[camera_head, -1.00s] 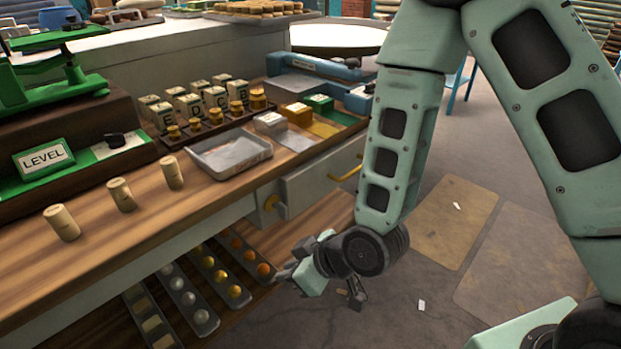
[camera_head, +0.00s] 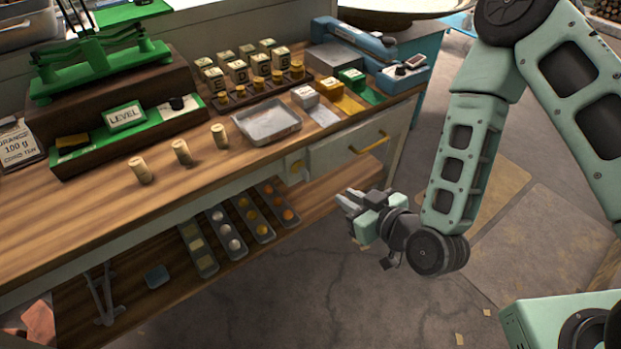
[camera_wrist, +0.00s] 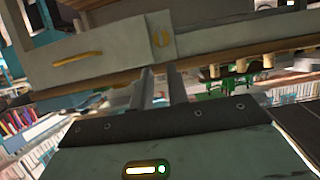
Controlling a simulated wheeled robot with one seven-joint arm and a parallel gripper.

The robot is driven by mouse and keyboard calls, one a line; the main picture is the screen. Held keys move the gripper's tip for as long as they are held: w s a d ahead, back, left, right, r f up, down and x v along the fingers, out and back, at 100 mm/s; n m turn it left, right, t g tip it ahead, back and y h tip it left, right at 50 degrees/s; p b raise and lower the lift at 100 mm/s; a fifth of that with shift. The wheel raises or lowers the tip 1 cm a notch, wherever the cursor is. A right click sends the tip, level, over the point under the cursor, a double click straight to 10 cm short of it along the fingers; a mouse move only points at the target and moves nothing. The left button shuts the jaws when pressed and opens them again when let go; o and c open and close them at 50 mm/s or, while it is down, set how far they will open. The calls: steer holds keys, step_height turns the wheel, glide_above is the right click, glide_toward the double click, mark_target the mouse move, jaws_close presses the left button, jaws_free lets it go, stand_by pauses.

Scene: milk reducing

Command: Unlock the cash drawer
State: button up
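The cash drawer (camera_head: 345,150) is a pale grey front under the counter, with a yellow handle (camera_head: 370,143). It looks shut. A gap shows between the fingers, with nothing held.
The wooden counter (camera_head: 200,185) carries a green scale (camera_head: 100,60), weights, a metal tray (camera_head: 268,124) and a blue device (camera_head: 405,70). A lower shelf (camera_head: 325,197) holds trays of coins. Open floor lies in front and to the right.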

mark_target(308, 176)
steer(key=b+x, duration=0.3)
steer(key=x, duration=1.3)
jaws_close()
